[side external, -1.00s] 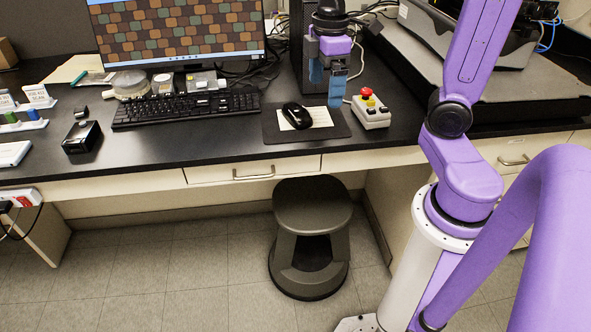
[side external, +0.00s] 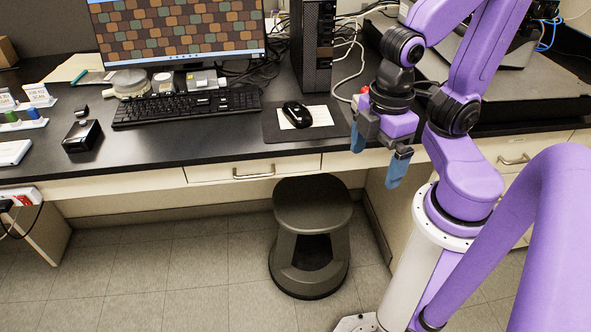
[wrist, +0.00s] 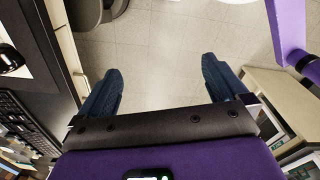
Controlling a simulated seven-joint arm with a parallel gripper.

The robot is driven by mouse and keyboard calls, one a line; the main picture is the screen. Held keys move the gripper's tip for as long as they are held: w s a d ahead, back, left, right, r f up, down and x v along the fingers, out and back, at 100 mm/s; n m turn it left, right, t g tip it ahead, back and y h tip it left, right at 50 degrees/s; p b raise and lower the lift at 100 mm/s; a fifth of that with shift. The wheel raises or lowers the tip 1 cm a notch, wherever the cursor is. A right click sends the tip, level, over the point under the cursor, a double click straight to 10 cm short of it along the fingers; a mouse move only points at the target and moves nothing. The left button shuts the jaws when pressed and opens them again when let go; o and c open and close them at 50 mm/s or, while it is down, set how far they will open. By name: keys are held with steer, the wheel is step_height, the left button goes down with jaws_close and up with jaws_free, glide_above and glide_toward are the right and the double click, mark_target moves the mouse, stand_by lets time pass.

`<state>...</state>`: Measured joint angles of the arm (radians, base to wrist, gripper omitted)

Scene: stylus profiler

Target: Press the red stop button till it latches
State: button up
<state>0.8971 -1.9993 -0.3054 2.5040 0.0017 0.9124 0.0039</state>
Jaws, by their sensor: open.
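The red stop button (side external: 364,89) shows only as a small red bit just above and behind my gripper in the side view. Its box is hidden behind my gripper, and I cannot tell whether the button is latched. My gripper (side external: 378,165) is in front of the desk's front edge, with its blue fingers apart and nothing between them. In the wrist view my gripper (wrist: 160,85) is open over bare floor, and the button is not in that view.
A mouse (side external: 297,114) on a dark mat (side external: 334,124), a keyboard (side external: 187,106) and a computer tower (side external: 312,45) stand on the black desk. A dark stool (side external: 311,235) is on the floor below. Cables lie behind the button.

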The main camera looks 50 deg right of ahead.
steer(key=shift+w+r, duration=0.1)
steer(key=shift+w, duration=0.15)
steer(key=c, duration=1)
steer(key=shift+w+r, duration=0.15)
steer(key=shift+w, duration=0.35)
steer(key=shift+w+r, duration=0.15)
steer(key=shift+w, duration=0.35)
jaws_close()
steer(key=w+d+r+m, duration=0.1)
steer(key=w+d+r, duration=0.1)
steer(key=w+d, duration=0.5)
steer(key=w+d+r+m, duration=0.1)
steer(key=w+d+r, duration=0.25)
steer(key=w, duration=0.45)
steer(key=d+r+m, duration=0.1)
steer(key=d+r, duration=0.2)
steer(key=d, duration=2.1)
steer(key=shift+w+r+m, duration=0.2)
steer(key=shift+m, duration=0.1)
